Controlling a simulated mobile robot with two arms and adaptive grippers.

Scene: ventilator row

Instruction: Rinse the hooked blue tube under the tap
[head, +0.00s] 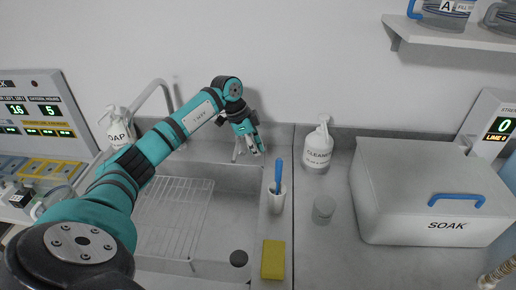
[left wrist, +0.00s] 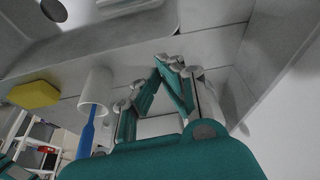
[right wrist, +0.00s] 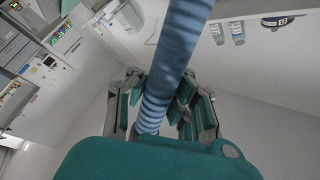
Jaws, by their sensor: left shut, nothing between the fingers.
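A blue ribbed tube (right wrist: 172,60) runs between the fingers of my right gripper (right wrist: 160,95) in the right wrist view, and the fingers close around it. Its hooked shape does not show there. In the head view the right gripper does not show. A grey curved tap (head: 160,85) stands at the back left of the sink (head: 232,218). My left gripper (head: 252,143) is shut and empty at the sink's back right corner, close to a small grey metal fitting (head: 237,150) that it partly hides. In the left wrist view its fingertips (left wrist: 172,63) meet. Water flow cannot be made out.
A wire rack (head: 175,205) lies in the sink. A white cup (head: 277,203) with a blue brush (head: 278,172) and a yellow sponge (head: 272,260) stand on its right rim. A soap bottle (head: 120,130) stands left.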

